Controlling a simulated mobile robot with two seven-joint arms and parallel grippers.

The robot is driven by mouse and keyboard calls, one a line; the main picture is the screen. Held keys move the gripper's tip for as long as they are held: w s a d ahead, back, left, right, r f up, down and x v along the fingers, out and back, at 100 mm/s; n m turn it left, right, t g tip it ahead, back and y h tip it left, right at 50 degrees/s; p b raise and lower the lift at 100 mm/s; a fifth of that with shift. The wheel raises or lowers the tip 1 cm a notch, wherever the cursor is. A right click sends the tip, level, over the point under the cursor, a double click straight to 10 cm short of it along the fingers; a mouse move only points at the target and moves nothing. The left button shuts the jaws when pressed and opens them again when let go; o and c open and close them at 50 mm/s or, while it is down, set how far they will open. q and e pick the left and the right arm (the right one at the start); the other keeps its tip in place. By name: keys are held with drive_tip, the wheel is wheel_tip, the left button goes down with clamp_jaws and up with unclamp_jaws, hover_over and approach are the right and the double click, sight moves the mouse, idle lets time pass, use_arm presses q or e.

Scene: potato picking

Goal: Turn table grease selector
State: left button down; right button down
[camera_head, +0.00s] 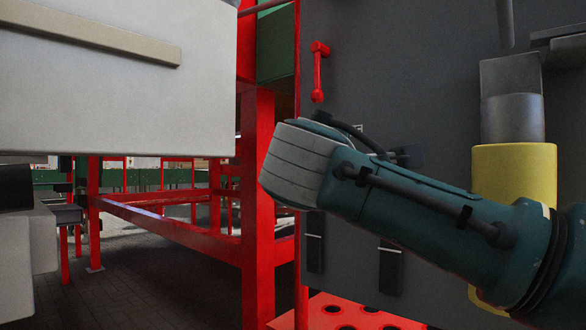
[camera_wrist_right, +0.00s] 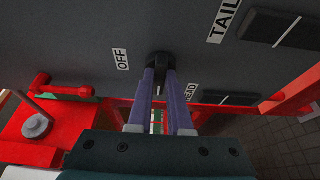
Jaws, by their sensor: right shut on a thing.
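A dark selector knob (camera_wrist_right: 158,59) sits on the grey panel (camera_wrist_right: 70,45) in the right wrist view. A white OFF label (camera_wrist_right: 122,60) is left of it and a TAIL label (camera_wrist_right: 224,20) is up and to the right. A third label (camera_wrist_right: 190,95), partly hidden by a finger, is at lower right. My right gripper (camera_wrist_right: 159,77) is shut on the knob, with a purple finger on each side. In the head view my right wrist reaches across the same panel (camera_head: 405,75) and hides the knob and fingers. My left gripper is not in view.
A red handle (camera_head: 319,70) sticks out from the panel's upper left edge. A red frame post (camera_head: 258,190) stands left of the panel. A yellow cylinder (camera_head: 515,173) stands at right. A red plate with holes (camera_head: 340,312) lies below my right arm.

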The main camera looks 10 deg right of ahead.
drive_tip(key=c, duration=0.8)
unclamp_jaws()
drive_tip(key=shift+c, duration=0.2)
drive_tip(key=shift+s, duration=0.1)
drive_tip(key=p+v, duration=0.2)
drive_tip(key=v, duration=0.8)
drive_tip(key=shift+p, duration=0.3)
